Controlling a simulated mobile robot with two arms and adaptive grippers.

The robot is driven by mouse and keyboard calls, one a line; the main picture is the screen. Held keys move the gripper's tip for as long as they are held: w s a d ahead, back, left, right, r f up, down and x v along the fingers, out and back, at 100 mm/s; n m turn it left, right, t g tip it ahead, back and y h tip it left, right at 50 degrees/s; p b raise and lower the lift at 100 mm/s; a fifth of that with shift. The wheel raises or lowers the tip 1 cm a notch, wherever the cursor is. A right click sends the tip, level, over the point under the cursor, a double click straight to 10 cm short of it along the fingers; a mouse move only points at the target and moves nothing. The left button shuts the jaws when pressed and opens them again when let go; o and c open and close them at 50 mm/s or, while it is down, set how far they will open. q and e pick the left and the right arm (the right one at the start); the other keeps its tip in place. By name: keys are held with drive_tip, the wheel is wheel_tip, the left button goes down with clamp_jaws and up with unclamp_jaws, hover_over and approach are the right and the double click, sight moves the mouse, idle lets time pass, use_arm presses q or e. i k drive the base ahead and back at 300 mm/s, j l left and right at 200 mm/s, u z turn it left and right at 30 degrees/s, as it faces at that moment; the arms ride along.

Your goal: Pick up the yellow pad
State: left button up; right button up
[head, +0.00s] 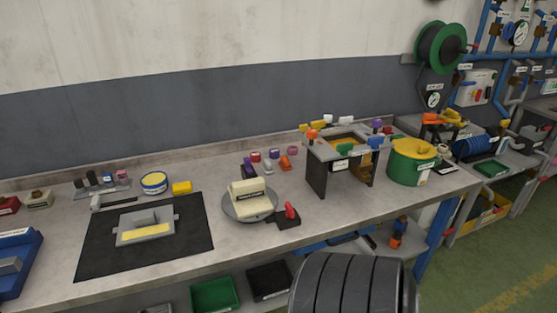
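A small yellow block (182,188), which looks like the yellow pad, lies on the grey workbench (330,217). It is just right of a round blue and yellow tin (154,183) and behind the black mat (95,252). A second yellow piece, a flat strip (153,230), lies on a grey metal fixture (133,239) on the mat. Neither of my grippers shows in the head view.
Right of the yellow block, a cream block (250,197) sits on a round grey turntable (235,212) with a red-knobbed lever (291,212). Further right are a dark stand (316,177) and a green pot (405,172).

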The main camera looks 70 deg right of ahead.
sight(185, 187)
drive_tip(key=z, duration=1.45)
